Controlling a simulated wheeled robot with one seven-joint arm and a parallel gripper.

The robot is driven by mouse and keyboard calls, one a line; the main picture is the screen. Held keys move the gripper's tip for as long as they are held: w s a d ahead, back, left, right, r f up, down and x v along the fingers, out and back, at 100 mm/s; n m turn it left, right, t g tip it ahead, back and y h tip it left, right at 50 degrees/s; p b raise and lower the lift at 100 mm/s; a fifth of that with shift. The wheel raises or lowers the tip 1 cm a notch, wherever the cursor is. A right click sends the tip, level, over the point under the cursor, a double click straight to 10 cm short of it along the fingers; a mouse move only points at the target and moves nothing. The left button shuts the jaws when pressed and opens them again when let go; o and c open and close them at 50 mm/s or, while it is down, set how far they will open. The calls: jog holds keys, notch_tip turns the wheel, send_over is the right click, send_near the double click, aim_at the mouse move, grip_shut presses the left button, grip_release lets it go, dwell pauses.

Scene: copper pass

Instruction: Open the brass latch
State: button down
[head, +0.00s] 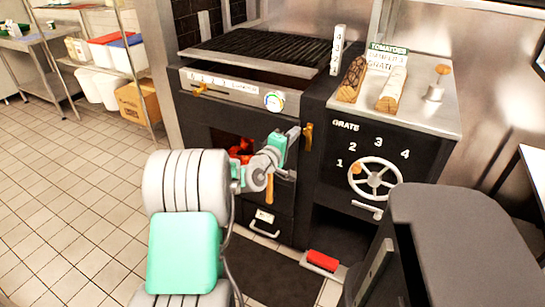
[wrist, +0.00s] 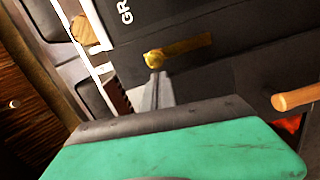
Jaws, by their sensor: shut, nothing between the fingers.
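The brass latch (head: 308,137) is on the black front of the grill, at the right edge of the oven door. In the wrist view the latch (wrist: 185,49) is a brass bar with a rounded knob at its left end. My gripper (head: 295,132) is just left of the latch in the head view. In the wrist view the grey fingers of my gripper (wrist: 156,76) are together and empty, with their tips close to the knob end. I cannot tell whether they touch it. A wooden handle (wrist: 297,97) is at the right of the wrist view.
Orange embers (head: 240,150) glow in the door opening behind my gripper. A spoked wheel (head: 375,179) with numbers is on the right-hand panel. A drawer (head: 264,220) is below the door, and a red-handled tool (head: 322,260) lies low at the right. Open tiled floor lies left.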

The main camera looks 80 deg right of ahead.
jog(key=shift+s+a+r+m, duration=0.15)
jog(key=shift+s+m, duration=0.2)
jog(key=shift+m, duration=0.15)
jog(key=shift+s, duration=0.1)
jog(key=w+a, duration=0.8)
jog(key=shift+a+r, duration=0.3)
jog(key=shift+r, duration=0.1)
jog(key=shift+w, duration=0.15)
